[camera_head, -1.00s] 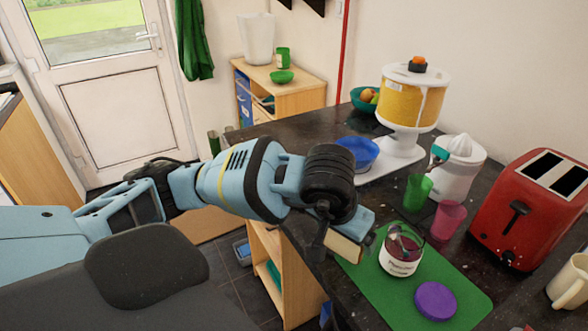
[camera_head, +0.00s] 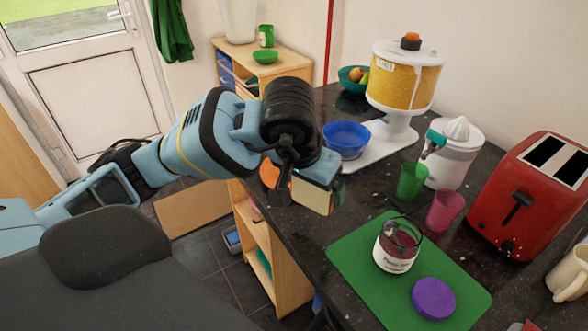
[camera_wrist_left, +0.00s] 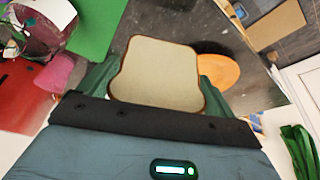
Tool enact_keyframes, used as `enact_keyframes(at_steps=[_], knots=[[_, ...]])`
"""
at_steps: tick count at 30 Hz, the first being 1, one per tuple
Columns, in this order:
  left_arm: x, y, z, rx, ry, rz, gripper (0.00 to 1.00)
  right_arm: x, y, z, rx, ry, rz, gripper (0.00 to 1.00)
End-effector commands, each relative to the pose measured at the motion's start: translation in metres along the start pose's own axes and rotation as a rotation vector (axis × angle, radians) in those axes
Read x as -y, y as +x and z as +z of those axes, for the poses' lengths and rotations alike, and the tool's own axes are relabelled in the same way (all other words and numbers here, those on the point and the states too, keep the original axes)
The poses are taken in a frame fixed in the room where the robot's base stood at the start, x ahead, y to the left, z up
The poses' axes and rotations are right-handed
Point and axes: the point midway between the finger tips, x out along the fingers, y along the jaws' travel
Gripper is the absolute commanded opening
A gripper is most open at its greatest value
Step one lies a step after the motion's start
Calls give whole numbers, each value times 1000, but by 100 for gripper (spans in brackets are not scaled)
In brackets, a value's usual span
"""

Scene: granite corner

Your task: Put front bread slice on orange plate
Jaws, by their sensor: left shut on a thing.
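My left gripper (camera_head: 318,178) is shut on a bread slice (camera_head: 312,197) and holds it near the left edge of the dark counter. The slice is pale with a brown crust. In the left wrist view the slice (camera_wrist_left: 155,72) sits between the green fingers of the gripper (camera_wrist_left: 155,92). The orange plate (camera_head: 269,173) is mostly hidden behind the gripper in the head view. In the wrist view the plate (camera_wrist_left: 219,69) lies beside the slice, partly covered by a finger. My right gripper is not in view.
A green mat (camera_head: 345,252) carries a jam jar (camera_head: 396,247) and a purple lid (camera_head: 433,298). A blue bowl (camera_head: 346,139), green cup (camera_head: 411,181), pink cup (camera_head: 445,210), juicer (camera_head: 455,152) and red toaster (camera_head: 535,195) stand on the counter.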

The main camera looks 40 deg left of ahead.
Motion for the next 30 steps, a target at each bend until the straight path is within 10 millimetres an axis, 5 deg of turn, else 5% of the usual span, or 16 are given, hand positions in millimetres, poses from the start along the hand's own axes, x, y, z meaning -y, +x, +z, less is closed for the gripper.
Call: enact_keyframes(at_steps=[5,21,30], knots=[[11,4,-9,1,-6,-1,69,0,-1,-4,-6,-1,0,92],[97,43,-79,-1,-6,0,69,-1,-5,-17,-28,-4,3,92],[111,51,-90,-2,0,1,69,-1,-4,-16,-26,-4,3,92]])
